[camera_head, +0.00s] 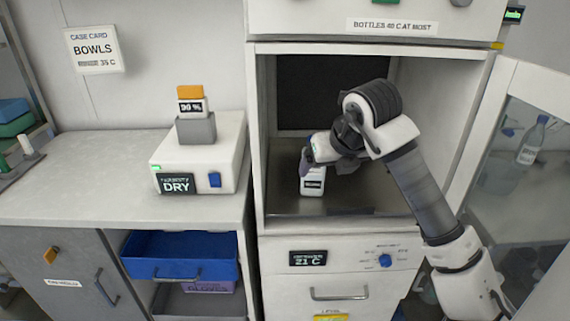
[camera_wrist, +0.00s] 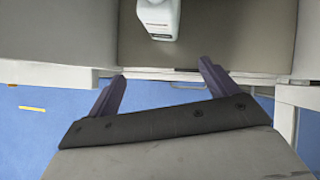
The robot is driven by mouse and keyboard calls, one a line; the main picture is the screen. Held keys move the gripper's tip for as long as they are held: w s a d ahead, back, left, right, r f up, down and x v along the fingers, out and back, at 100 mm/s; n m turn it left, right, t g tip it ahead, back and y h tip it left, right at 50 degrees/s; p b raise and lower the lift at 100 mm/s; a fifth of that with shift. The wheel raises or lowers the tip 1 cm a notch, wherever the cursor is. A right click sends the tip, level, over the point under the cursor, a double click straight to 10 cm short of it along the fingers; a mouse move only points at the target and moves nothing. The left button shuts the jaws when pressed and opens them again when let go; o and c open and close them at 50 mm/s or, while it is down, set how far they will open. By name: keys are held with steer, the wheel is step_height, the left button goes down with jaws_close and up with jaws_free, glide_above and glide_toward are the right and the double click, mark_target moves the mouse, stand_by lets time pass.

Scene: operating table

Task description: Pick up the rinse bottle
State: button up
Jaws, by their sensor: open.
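A white bottle (camera_head: 312,186) with a dark label stands upright inside the open cabinet, on its floor near the left wall; the label is too small to read. Its upper part is hidden by my gripper in the head view. In the wrist view the bottle (camera_wrist: 158,18) shows at the top edge, partly cut off, ahead of the fingers and apart from them. My gripper (camera_wrist: 161,78) is open, with nothing between its two purple fingers. In the head view my gripper (camera_head: 305,163) is at the bottle's upper left.
The cabinet (camera_head: 258,150) walls and ceiling are close around my arm. Its glass door (camera_head: 520,170) stands open at the right, showing another bottle (camera_head: 531,142) with a blue cap. A white device (camera_head: 225,150) sits on the left counter, above an open blue drawer (camera_head: 180,265).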

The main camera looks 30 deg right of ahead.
steer(key=w+d+p, duration=0.1)
steer(key=w, duration=0.2)
steer(key=w+d+p, duration=0.2)
steer(key=w, duration=0.1)
steer(key=w+d+p, duration=0.2)
steer(key=w, duration=0.2)
steer(key=shift+r, duration=0.25)
steer(key=x, duration=0.2)
steer(key=shift+w+d+f, duration=0.1)
steer(key=shift+w+f, duration=0.1)
steer(key=shift+w, duration=0.05)
steer(key=shift+w+d+f, duration=0.15)
steer(key=shift+w+f, duration=0.05)
steer(key=shift+f, duration=0.25)
steer(key=c, duration=1.9)
steer(key=shift+r, duration=0.1)
